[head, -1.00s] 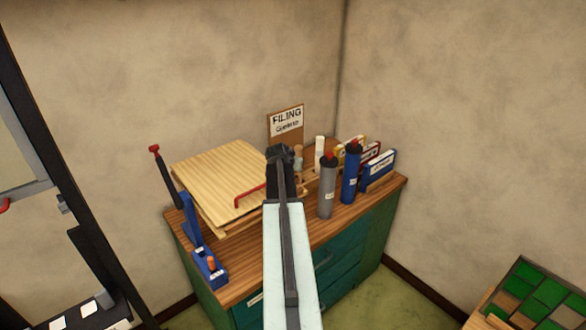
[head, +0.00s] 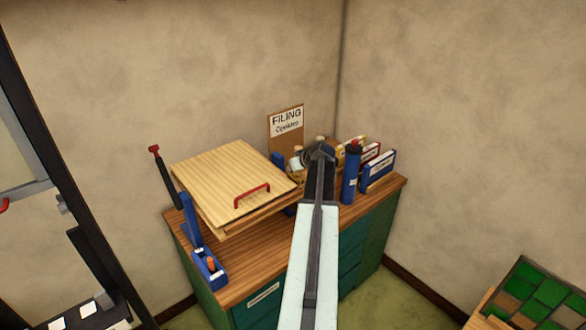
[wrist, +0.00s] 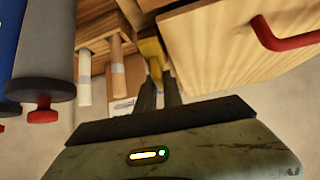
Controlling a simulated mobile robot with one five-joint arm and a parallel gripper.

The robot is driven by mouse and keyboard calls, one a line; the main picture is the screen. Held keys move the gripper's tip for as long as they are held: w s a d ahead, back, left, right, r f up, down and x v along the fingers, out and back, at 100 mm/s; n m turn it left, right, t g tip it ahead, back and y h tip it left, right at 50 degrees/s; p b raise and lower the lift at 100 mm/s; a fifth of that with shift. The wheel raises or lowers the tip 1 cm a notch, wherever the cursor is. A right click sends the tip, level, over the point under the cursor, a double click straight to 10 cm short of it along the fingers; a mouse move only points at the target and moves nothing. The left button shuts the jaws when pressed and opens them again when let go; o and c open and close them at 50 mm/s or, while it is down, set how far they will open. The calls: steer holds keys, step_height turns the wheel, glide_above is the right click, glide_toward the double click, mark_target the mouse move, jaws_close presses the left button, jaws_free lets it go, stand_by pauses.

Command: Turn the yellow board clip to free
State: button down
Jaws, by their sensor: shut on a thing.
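The yellow board clip (wrist: 152,50) shows in the wrist view, between the fingers of my gripper (wrist: 160,92), beside the wooden box. The fingers are shut on it, and they hide part of it. In the head view my gripper (head: 318,152) is over the back of the bench, right of the box. My own arm hides much of what lies below it there. Whether the clip is turned is hard to tell from these frames.
The wooden box (head: 215,180) with a red handle (head: 252,194) stands close on the left. A blue tube (head: 351,175) and upright boxes (head: 378,170) stand on the right. A grey tube (wrist: 45,50) and wooden handles (wrist: 85,75) crowd the wrist view. A "FILING" board (head: 285,122) stands behind.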

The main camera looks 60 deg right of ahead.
steer(key=shift+n+y, duration=0.5)
steer(key=shift+n, duration=0.2)
steer(key=shift+s+f, duration=0.1)
steer(key=c, duration=1.5)
jaws_free()
steer(key=p+v, duration=0.5)
steer(key=v, duration=0.2)
steer(key=shift+s+a+r, duration=0.1)
steer(key=shift+s+r, duration=0.15)
steer(key=shift+s, duration=0.05)
